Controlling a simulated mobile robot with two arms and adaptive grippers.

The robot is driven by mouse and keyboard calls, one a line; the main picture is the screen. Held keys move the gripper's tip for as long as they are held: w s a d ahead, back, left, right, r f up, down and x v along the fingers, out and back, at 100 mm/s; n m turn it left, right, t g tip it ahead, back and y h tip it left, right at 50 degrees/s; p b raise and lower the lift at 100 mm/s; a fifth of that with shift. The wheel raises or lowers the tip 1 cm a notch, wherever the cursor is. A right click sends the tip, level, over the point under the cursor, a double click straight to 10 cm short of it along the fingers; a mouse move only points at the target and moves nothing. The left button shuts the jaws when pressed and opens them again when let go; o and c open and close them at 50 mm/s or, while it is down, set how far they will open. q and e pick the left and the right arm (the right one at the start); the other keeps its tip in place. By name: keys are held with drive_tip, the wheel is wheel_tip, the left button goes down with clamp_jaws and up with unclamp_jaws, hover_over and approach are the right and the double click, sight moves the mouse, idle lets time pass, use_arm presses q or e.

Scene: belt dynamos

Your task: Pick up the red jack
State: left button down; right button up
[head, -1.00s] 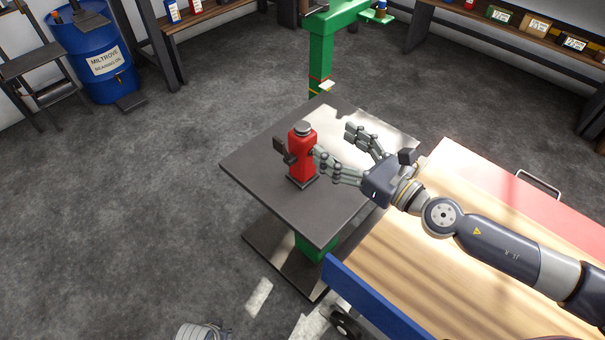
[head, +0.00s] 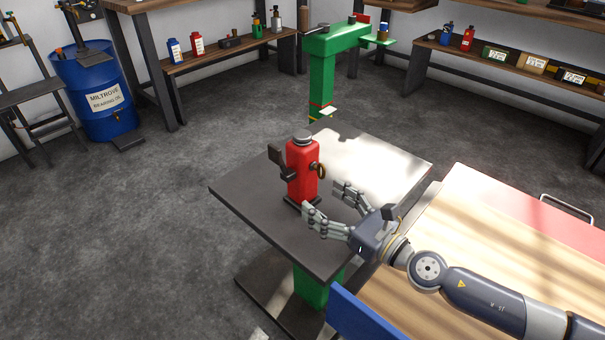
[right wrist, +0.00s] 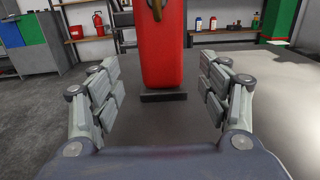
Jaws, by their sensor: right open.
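The red jack (head: 302,170) stands upright on the dark square table, with a grey cap, a dark bracket on its left side and a brass ring on its right. My right gripper (head: 322,203) is open, its fingers low and on the near right side of the jack. In the right wrist view the jack (right wrist: 161,50) stands straight ahead between the two spread fingers (right wrist: 161,95), a little beyond them; its top is cut off. Its dark base plate (right wrist: 163,96) rests on the tabletop. My left gripper is in neither view.
The dark tabletop (head: 245,200) is otherwise bare. A wood-topped cart (head: 450,235) with a blue edge and red panel adjoins it at right, under my right arm. A green post (head: 321,85) stands behind. A blue drum (head: 98,95) and shelves line the back.

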sight(311, 191)
drive_tip(key=x, duration=0.2)
drive_tip(key=shift+w+a, duration=0.2)
drive_tip(key=shift+w, duration=0.05)
drive_tip(key=x, duration=0.4)
drive_tip(key=shift+r, duration=0.1)
drive_tip(key=shift+w+a, duration=0.3)
drive_tip(key=shift+w, duration=0.15)
clamp_jaws()
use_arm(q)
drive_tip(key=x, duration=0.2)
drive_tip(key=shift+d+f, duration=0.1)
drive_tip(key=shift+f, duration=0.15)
use_arm(e)
drive_tip(key=shift+w+r, duration=0.1)
drive_tip(key=shift+r, duration=0.1)
